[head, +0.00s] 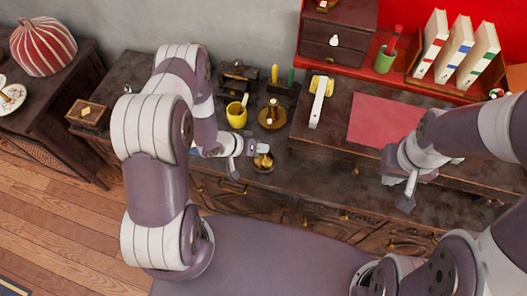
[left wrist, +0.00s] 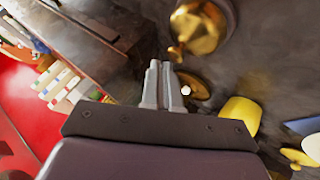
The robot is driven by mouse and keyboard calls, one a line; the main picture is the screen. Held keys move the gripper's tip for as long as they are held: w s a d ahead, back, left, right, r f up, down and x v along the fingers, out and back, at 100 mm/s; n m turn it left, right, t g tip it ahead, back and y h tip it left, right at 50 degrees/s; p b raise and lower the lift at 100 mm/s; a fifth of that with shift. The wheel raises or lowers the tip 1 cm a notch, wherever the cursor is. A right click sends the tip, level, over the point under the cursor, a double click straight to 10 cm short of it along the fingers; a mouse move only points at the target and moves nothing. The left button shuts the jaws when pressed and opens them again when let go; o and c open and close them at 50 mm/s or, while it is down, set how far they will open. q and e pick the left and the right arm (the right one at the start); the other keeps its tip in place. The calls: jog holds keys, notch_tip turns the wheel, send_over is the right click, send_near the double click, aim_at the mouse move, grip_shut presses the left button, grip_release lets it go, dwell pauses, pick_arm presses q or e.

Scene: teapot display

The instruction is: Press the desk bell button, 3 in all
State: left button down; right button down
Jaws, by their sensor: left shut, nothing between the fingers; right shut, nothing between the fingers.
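A round brass piece (head: 272,118) with a raised middle stands on the dark desk, right of the yellow mug; it looks like the desk bell. In the left wrist view it seems to be the brass disc with a pale button (left wrist: 186,90), partly hidden by my fingers. My left gripper (head: 251,147) is shut and empty, on the near side of that piece; its fingers (left wrist: 160,66) show together in the wrist view. Contact cannot be told. A second gold piece (head: 263,162) stands close to the left gripper. My right gripper (head: 405,203) is shut and empty at the right.
The yellow mug (head: 236,115) stands close left of the brass piece. A dark stand (head: 238,80) and a white-handled object (head: 320,100) are nearby. A red sheet (head: 383,120) lies at the right. Books (head: 455,48) stand on the red shelf behind.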

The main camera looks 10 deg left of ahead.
pick_arm(q)
jog(key=shift+f+b, duration=0.4)
jog(key=shift+f, duration=0.2)
dwell(0.3)
dwell(0.3)
jog(key=shift+r+p, duration=0.95)
jog(key=shift+r, duration=0.1)
notch_tip(320, 180, up, 5)
jog(key=p, duration=0.4)
jog(key=shift+r+p, duration=0.1)
jog(key=shift+p, duration=0.25)
